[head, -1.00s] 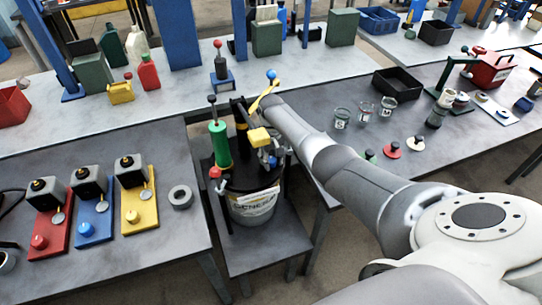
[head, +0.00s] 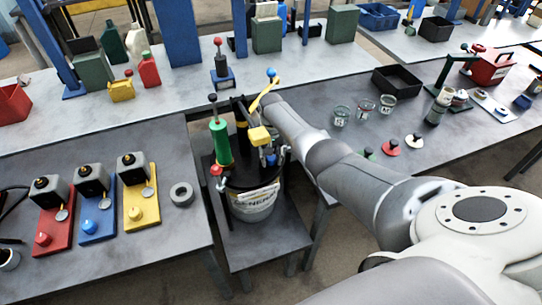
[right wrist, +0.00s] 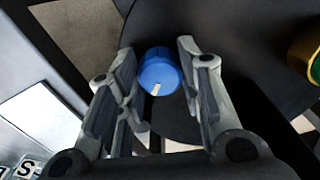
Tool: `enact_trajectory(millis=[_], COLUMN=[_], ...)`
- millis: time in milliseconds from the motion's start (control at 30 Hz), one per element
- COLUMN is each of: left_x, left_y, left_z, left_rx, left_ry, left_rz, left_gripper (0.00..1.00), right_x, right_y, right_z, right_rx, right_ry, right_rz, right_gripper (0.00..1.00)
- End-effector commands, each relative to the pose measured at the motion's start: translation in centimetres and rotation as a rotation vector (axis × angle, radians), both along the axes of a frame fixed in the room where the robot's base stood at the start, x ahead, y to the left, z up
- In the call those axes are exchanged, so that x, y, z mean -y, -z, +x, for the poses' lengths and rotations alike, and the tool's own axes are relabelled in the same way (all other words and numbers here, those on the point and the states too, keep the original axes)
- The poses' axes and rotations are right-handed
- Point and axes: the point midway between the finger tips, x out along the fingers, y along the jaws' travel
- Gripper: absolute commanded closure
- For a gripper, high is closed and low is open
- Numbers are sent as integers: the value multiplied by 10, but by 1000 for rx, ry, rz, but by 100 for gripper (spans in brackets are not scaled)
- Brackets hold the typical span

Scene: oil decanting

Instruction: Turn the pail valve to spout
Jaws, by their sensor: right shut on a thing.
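The pail (head: 252,207) is pale with a black lid and a label on its front, and stands on a low grey stand in the head view. A green pump cylinder with a black-knobbed handle (head: 219,135) rises from the lid's left. The blue valve knob (right wrist: 158,70), with a pale mark, sits between the fingers of my right gripper (right wrist: 156,60) in the right wrist view. My right gripper (head: 274,150) is shut on that knob over the right side of the lid. In the head view the fingers are small and partly hidden. My left gripper is out of view.
Red, blue and yellow stations (head: 137,205) and a grey ring (head: 182,194) are on the left table. Glass beakers (head: 364,108) and a black tray (head: 397,81) are on the right table.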

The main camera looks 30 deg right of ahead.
Motion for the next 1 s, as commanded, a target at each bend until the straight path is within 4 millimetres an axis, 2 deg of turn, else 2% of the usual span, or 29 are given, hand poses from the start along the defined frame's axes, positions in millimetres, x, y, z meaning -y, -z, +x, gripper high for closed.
enact_trajectory(millis=[233, 267, 300, 733, 867, 1000], left_x=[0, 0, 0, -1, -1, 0], left_y=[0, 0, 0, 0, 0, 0], left_z=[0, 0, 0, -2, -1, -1], left_rx=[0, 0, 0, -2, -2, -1], left_ry=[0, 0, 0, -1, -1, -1], left_rz=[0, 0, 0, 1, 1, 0], left_gripper=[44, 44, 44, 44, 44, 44], right_x=[1, 1, 1, 0, 1, 1], right_y=[-4, -4, -4, -5, -14, -32], right_z=[4, 4, 4, 2, 2, 2], right_rx=[11, 12, 12, 4, 5, 7], right_ry=[2, 2, 2, 0, 1, 1], right_rz=[-2, -1, -1, 0, 0, -1], right_gripper=[90, 62, 57, 56, 56, 56])
